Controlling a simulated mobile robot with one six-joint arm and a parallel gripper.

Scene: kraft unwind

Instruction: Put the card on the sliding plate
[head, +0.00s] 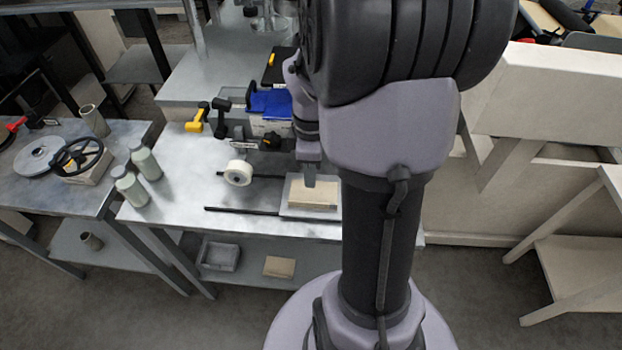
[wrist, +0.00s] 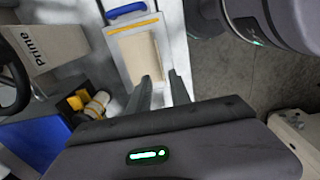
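The tan card (head: 313,193) lies flat on the pale sliding plate (head: 286,209), near the front of the metal table. In the wrist view, the card (wrist: 142,56) lies within the plate, whose far edge has a yellow strip (wrist: 134,28); a blue handle (wrist: 127,10) is beyond it. My gripper (head: 309,180) is low over the card in the head view, partly hidden by my arm. In the wrist view, my gripper (wrist: 161,76) has its two fingers apart with nothing visible between them. One fingertip is by the card's near end; I cannot tell whether it touches.
Dark rails (head: 240,210) run beside the plate. A white roll (head: 238,173) and a blue object (head: 270,103) stand behind. A grey tray (head: 219,257) and a tan block (head: 279,267) are on the lower shelf. The left table holds a black handwheel (head: 80,157).

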